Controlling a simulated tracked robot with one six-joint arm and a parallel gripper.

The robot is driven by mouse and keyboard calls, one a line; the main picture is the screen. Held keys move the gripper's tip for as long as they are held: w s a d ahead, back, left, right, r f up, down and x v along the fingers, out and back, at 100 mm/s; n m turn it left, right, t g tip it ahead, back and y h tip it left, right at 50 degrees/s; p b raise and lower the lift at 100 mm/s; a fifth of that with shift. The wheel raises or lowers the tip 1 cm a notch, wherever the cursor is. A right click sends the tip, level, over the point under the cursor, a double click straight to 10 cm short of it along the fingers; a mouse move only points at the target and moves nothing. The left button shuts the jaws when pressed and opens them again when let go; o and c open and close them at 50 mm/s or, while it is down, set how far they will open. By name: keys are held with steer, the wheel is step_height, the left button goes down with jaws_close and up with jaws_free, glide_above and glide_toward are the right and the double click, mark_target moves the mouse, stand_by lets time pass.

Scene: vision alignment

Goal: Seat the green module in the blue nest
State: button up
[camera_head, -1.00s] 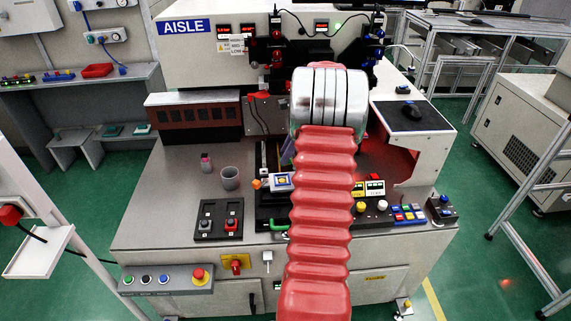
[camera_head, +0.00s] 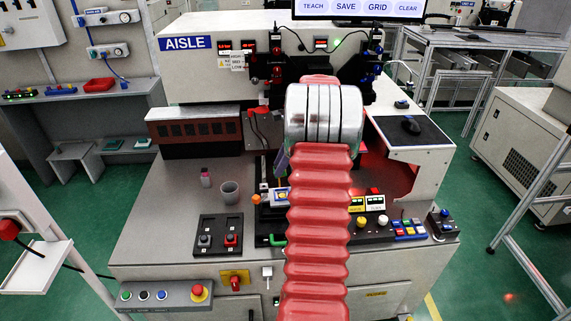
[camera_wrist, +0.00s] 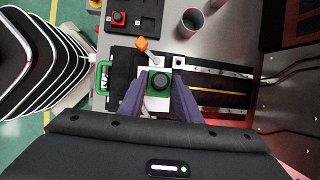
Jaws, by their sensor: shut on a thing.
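In the wrist view, my gripper (camera_wrist: 159,100) has its two purple fingers closed on the sides of the green module (camera_wrist: 150,90), a green block with a round black top. A white plate (camera_wrist: 158,62) shows just beyond and under the module; I cannot tell whether they touch. In the head view, a small white-and-blue part with a yellow centre (camera_head: 282,195), likely the blue nest, sits left of my red arm. My arm hides the module there, and only a purple finger (camera_head: 281,161) shows. The nest is not clearly seen in the wrist view.
A grey cup (camera_head: 229,192) and a switch box (camera_head: 218,235) stand to the left. Coloured buttons (camera_head: 408,230) are on the right. The grey bench top at left is mostly clear.

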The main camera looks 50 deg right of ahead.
steer(key=w+a+f+n+g, duration=0.15)
steer(key=w+a+n, duration=0.35)
steer(key=a, duration=0.6)
steer(key=w+a+f+n+g+y, duration=0.1)
steer(key=w+a+n+g, duration=0.25)
steer(key=a+n, duration=0.65)
steer(key=w+a+f+n+g, duration=0.15)
steer(key=w+a+n, duration=0.3)
steer(key=a, duration=0.85)
steer(key=a+n+g+h, duration=0.2)
steer(key=a+n, duration=0.6)
steer(key=a, duration=0.6)
steer(key=shift+s+a+r+h, duration=0.3)
steer(key=shift+a+h, duration=0.1)
steer(key=shift+h, duration=0.1)
steer(key=shift+s, duration=0.1)
